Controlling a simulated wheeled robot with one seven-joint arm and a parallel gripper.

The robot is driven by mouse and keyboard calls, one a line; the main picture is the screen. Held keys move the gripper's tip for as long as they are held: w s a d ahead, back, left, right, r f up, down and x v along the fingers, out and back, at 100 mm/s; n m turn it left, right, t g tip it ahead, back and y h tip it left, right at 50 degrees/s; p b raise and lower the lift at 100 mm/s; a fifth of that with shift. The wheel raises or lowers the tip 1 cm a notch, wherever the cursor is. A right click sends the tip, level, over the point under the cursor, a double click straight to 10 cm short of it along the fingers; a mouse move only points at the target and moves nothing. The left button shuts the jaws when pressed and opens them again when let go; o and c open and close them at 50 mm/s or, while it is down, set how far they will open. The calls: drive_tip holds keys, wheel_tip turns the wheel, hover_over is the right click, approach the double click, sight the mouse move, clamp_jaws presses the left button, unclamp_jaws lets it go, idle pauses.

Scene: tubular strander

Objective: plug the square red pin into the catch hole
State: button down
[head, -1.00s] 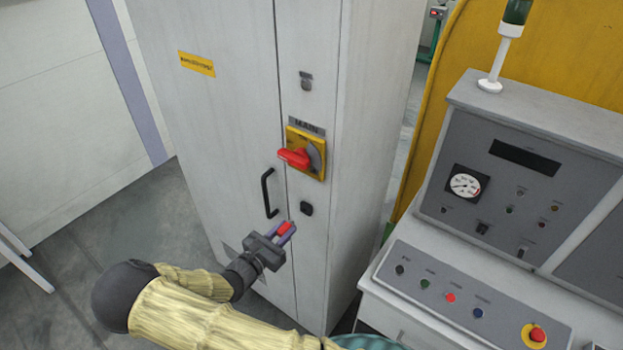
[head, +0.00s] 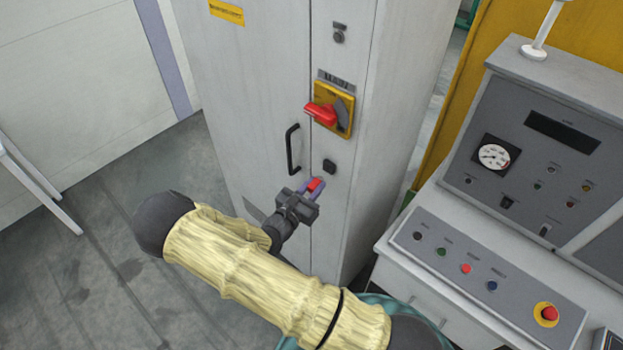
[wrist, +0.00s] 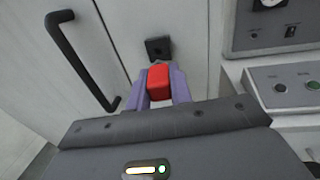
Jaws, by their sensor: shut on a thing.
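The square red pin (head: 315,184) is held between the fingers of my gripper (head: 311,187), in front of the grey cabinet. In the wrist view the red pin (wrist: 158,82) sits between two purple fingertips (wrist: 162,88). The catch hole, a small dark square fitting (head: 329,166), is on the cabinet's narrow right panel, just above the gripper. In the wrist view the dark square fitting (wrist: 158,48) is straight beyond the pin, with its lower edge close to the pin's top in the picture. The pin's far end is hidden, and I cannot tell whether it touches the fitting.
A black door handle (head: 292,149) stands out left of the fitting. A red rotary switch (head: 321,113) on a yellow plate (head: 346,105) projects above it. A control desk (head: 480,270) stands to the right. The floor at left is open.

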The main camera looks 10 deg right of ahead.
drive_tip(key=s+d+f+n+t+y+b, duration=0.1)
drive_tip(key=s+f+n+t+y, duration=0.1)
drive_tip(key=f+n+y, duration=0.2)
drive_tip(key=s+f+n+t+y+b, duration=0.2)
drive_tip(key=f+n+y, duration=0.3)
drive_tip(key=f+y, duration=0.4)
wheel_tip(320, 180, down, 2)
drive_tip(key=shift+d+f+t, duration=0.1)
drive_tip(key=shift+d+t, duration=0.3)
drive_tip(key=shift+t, duration=0.3)
drive_tip(key=shift+w+d, duration=0.1)
